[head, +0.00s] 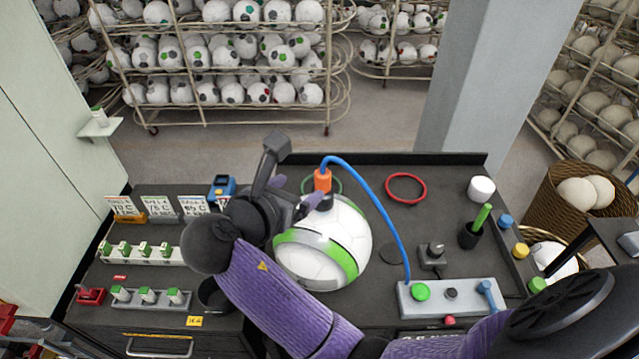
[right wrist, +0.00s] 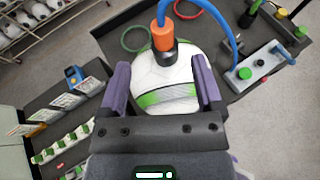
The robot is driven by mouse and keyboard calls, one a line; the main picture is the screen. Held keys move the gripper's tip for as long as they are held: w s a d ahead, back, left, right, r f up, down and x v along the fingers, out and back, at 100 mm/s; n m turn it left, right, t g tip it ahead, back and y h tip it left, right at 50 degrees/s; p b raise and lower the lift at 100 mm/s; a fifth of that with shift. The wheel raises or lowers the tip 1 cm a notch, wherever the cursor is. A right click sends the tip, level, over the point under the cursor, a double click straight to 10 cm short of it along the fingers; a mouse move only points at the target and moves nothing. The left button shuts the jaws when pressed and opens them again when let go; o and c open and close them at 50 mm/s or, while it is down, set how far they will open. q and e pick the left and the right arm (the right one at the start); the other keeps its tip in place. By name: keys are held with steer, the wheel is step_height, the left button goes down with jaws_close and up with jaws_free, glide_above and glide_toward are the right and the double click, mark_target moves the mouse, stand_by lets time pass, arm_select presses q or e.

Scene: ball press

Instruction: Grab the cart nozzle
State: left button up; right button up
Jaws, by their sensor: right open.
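The cart nozzle (head: 322,181) is orange with a dark lower collar and a blue hose (head: 382,205). It stands upright at the top of a white and green ball (head: 340,240) on the black cart top. In the right wrist view, the nozzle (right wrist: 163,36) sits just beyond the fingertips, with the ball (right wrist: 160,78) showing between the fingers. My right gripper (head: 292,196) is open and empty beside the nozzle, on its left in the head view; its purple fingers (right wrist: 163,80) are spread wide. The gripper and arm hide the ball's left side. My left gripper is not in view.
A grey control box (head: 460,309) with a green button and blue lever stands at the right front. A red ring (head: 405,187) lies behind. A black cup (head: 469,236) and white cylinder (head: 481,188) stand at right. Cards and small blocks line the left side.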

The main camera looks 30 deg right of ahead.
mark_target(319, 179)
steer(key=x, duration=0.9)
steer(key=shift+s+d+f, duration=0.1)
steer(key=shift+d+f, duration=0.05)
steer(key=shift+f, duration=0.15)
jaws_close()
